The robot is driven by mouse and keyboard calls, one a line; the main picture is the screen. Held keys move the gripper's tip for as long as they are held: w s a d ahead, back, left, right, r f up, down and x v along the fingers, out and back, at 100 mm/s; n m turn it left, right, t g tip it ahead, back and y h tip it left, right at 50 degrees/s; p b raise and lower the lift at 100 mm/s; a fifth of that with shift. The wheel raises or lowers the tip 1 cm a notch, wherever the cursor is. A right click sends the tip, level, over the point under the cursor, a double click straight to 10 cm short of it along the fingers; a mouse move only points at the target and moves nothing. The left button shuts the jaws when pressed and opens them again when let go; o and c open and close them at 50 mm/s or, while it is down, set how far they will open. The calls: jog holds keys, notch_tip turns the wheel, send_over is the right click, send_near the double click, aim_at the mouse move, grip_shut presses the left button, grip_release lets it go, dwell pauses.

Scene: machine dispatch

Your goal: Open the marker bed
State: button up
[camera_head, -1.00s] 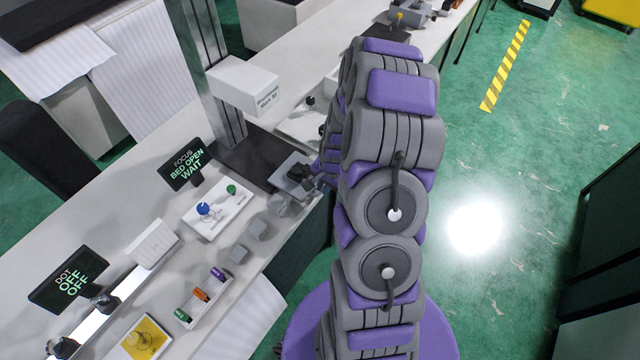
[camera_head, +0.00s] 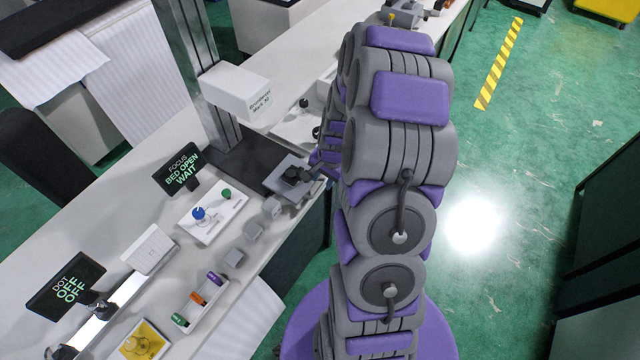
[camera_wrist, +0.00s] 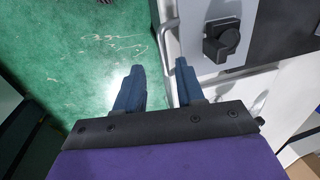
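The marker bed is a grey plate (camera_head: 284,172) with a black knob (camera_head: 291,176), on the dark base below the white marker head (camera_head: 238,92). It reaches the bench's front edge. The display (camera_head: 182,168) reads "FOCUS, BED OPEN, WAIT". In the wrist view the plate (camera_wrist: 190,42) and its knob (camera_wrist: 222,40) are at the upper right, with a light grey bar handle (camera_wrist: 163,42) along its left edge. My gripper (camera_wrist: 159,65) is open, its two dark blue fingers apart and empty. The handle's near end shows at the gap, close to the right finger; I cannot tell whether they touch.
A white control box (camera_head: 212,212) with a blue knob and a green button stands left of the bed. A second display (camera_head: 66,287) reads "DOT OFF OFF". A tray (camera_head: 201,304) holds small coloured pieces. The green floor (camera_head: 520,200) at right is clear.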

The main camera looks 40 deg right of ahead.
notch_tip(320, 180, up, 11)
jog(key=s+d+p, duration=0.1)
jog(key=shift+s, duration=0.4)
jog(key=shift+d, duration=0.15)
jog(key=s+a+r+n+g+b, duration=0.1)
jog(key=s+a+r+n, duration=0.25)
jog(key=a, duration=0.35)
jog(key=s+a+r+n+g, duration=0.1)
jog(key=s+a+r+n, duration=0.25)
jog(key=a, duration=0.45)
jog(key=s+a+r+n, duration=0.2)
jog(key=s+a+n, duration=0.1)
jog(key=s, duration=0.5)
jog(key=s+a+r+n+g+b, duration=0.1)
jog(key=s+a+r+n, duration=0.1)
jog(key=s, duration=0.6)
jog(key=shift+a+r+n+g+h, duration=0.3)
jog(key=shift+a+n+h, duration=0.1)
jog(key=shift+a+n, duration=0.5)
